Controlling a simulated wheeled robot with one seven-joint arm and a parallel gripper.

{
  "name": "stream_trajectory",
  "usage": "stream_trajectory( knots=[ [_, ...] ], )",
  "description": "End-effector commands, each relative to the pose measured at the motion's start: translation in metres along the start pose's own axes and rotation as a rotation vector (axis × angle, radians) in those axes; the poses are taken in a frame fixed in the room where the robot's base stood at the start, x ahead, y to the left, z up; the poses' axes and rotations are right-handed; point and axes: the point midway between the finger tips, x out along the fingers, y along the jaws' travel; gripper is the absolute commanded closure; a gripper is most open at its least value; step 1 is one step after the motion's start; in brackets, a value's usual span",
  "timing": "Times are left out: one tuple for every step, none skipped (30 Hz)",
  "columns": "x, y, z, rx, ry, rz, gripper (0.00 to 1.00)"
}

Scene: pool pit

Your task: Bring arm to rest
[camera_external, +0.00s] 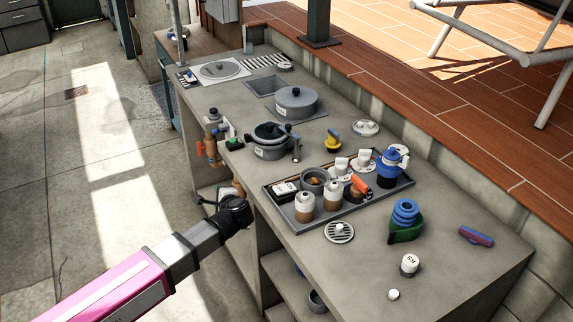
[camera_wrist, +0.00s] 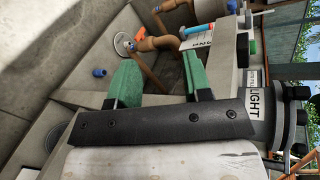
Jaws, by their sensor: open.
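My arm (camera_external: 180,257) reaches in from the lower left in the external view, pink and grey with a black wrist joint. My gripper (camera_external: 203,201) is small and partly unclear there, in front of the counter's left side and below its top. In the wrist view my gripper (camera_wrist: 160,78) shows two green fingers spread apart with nothing held between them. A copper-brown pipe (camera_wrist: 157,44) lies beyond the fingers; I cannot tell the exact gap to it.
The concrete floor (camera_external: 60,200) to the left is clear.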

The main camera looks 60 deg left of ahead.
Motion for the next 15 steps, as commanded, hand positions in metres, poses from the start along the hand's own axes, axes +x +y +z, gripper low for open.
stream_trajectory(
  knots=[
    [0.020, 0.010, 0.004, 0.030, -0.013, -0.020, 0.55],
    [0.031, 0.015, 0.007, 0.046, -0.018, -0.034, 0.55],
    [0.045, 0.022, 0.010, 0.071, -0.024, -0.052, 0.55],
    [0.055, 0.027, 0.012, 0.089, -0.027, -0.066, 0.55],
    [0.066, 0.033, 0.015, 0.109, -0.032, -0.078, 0.55],
    [0.079, 0.040, 0.018, 0.135, -0.036, -0.094, 0.55],
    [0.089, 0.046, 0.020, 0.155, -0.038, -0.105, 0.55],
    [0.098, 0.052, 0.023, 0.175, -0.040, -0.117, 0.55],
    [0.111, 0.060, 0.027, 0.203, -0.042, -0.131, 0.55],
    [0.120, 0.067, 0.029, 0.225, -0.043, -0.140, 0.55],
    [0.129, 0.074, 0.033, 0.246, -0.044, -0.149, 0.55],
    [0.139, 0.082, 0.036, 0.273, -0.043, -0.160, 0.55],
    [0.146, 0.088, 0.038, 0.292, -0.043, -0.167, 0.55],
    [0.153, 0.093, 0.041, 0.309, -0.041, -0.173, 0.55],
    [0.160, 0.100, 0.043, 0.329, -0.040, -0.179, 0.55]
  ],
)
